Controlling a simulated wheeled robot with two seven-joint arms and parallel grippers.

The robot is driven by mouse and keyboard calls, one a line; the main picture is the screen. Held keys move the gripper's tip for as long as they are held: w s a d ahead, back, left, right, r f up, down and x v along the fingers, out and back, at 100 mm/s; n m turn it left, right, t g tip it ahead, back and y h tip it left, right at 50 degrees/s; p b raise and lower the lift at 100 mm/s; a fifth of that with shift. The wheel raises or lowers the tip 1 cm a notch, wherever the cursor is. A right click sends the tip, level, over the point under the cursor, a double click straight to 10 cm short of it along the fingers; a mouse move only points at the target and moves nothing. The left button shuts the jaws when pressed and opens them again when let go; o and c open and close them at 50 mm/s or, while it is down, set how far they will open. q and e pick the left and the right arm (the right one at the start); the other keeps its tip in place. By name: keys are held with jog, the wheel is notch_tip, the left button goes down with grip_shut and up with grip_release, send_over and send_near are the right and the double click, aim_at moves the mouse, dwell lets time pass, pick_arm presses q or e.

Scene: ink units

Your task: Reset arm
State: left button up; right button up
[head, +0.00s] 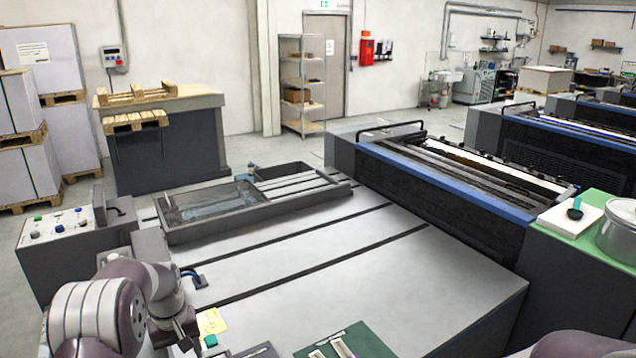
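My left arm comes in at the lower left, over the near left part of the grey machine table (310,262). My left gripper (186,338) points down at the near edge of the picture, beside a yellow note (211,321). Its fingertips are small and dark, and I cannot tell whether they are apart or holding anything. Only a rounded piece of my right arm shows at the lower right corner. My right gripper is out of view.
A shallow grey tray (337,189) lies at the table's back. A control box (65,262) stands left, a press unit (430,188) back right. A green-topped cabinet (582,237) carries a metal pot (618,238). A green mat (366,344) lies in front. The table's middle is clear.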

pick_arm(q)
jog(key=s+d+r+m, duration=0.1)
jog(key=s+d+m, duration=0.1)
jog(key=s, duration=0.5)
jog(key=s+d+r+m, duration=0.1)
jog(key=s+d+m, duration=0.1)
jog(key=s+d, duration=0.3)
jog(key=s+d+r+m+t, duration=0.1)
jog(key=s+d, duration=0.3)
jog(key=s, duration=0.6)
jog(key=shift+s+r+m, duration=0.15)
jog(key=shift+r+m, duration=0.2)
jog(key=shift+m, duration=0.05)
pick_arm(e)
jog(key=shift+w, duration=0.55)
pick_arm(q)
jog(key=shift+s, duration=0.15)
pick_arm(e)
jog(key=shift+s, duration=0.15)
